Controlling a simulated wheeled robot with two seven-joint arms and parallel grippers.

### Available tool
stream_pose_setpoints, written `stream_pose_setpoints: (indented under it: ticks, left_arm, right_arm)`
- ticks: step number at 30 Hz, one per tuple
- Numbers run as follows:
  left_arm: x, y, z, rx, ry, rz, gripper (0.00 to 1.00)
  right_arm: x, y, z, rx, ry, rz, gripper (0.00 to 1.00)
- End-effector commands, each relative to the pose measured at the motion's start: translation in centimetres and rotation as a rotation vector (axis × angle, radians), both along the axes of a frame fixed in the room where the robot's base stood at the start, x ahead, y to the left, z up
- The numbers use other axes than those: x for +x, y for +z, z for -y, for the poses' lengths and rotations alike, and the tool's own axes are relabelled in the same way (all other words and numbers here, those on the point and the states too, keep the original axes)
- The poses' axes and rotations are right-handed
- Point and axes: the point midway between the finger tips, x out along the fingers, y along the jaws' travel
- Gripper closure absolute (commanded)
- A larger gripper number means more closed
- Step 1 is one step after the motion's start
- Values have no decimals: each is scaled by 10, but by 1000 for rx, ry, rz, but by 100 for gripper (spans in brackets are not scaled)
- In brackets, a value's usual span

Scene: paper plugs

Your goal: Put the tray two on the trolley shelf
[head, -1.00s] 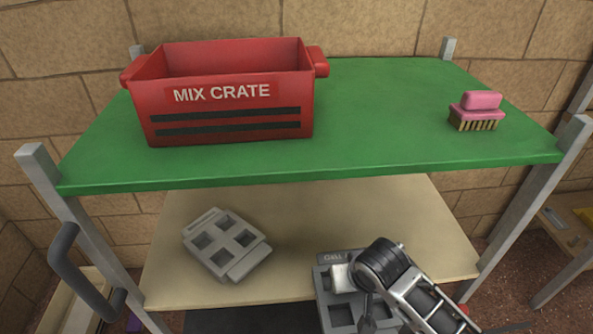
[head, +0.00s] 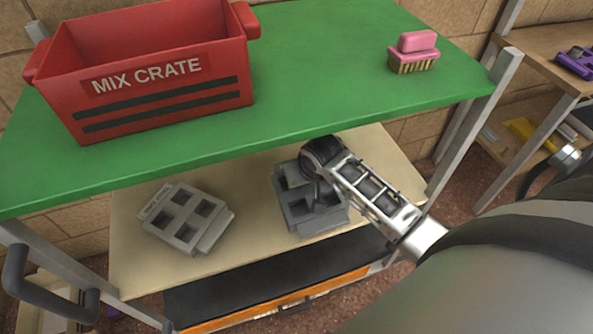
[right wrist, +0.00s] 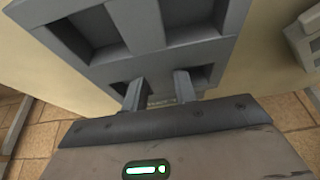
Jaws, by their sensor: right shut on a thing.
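The grey tray (head: 297,212) with square pockets is at the right part of the trolley's beige shelf (head: 250,172), below the green top. I cannot tell whether it rests on the shelf or hangs just above it. My right gripper (head: 318,195) reaches in from the right and covers part of it. In the right wrist view the fingers (right wrist: 158,92) are shut on the near part of the tray (right wrist: 165,58). No label is readable on it now. Another grey tray (head: 185,218) with several pockets lies apart, to the left on the same shelf. My left gripper is out of view.
The green top (head: 310,65) overhangs the shelf. It bears a red mix crate (head: 160,120) and a pink brush (head: 415,45). Metal posts (head: 475,125) bound the trolley. A gap of bare shelf lies between the trays. A wooden rack (head: 545,70) stands at the right.

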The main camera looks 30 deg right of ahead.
Motion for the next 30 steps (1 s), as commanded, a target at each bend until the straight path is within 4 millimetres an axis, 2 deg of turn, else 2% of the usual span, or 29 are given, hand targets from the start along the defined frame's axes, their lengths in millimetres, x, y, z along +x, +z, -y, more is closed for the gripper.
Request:
stream_pose_setpoints:
  ticks: [1,4,12,15,19,30]
  left_arm:
    - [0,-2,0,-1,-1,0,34]
    - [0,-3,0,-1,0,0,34]
    - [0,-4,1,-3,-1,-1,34]
    - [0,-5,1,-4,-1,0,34]
    - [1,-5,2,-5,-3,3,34]
    - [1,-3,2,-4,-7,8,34]
  right_arm:
    - [15,0,3,1,-1,3,98]
    - [35,1,8,1,-1,3,98]
    - [60,1,13,2,0,2,98]
    - [58,-18,13,2,0,-4,98]
    - [59,-32,14,1,0,-1,98]
    - [58,-37,14,1,1,0,98]
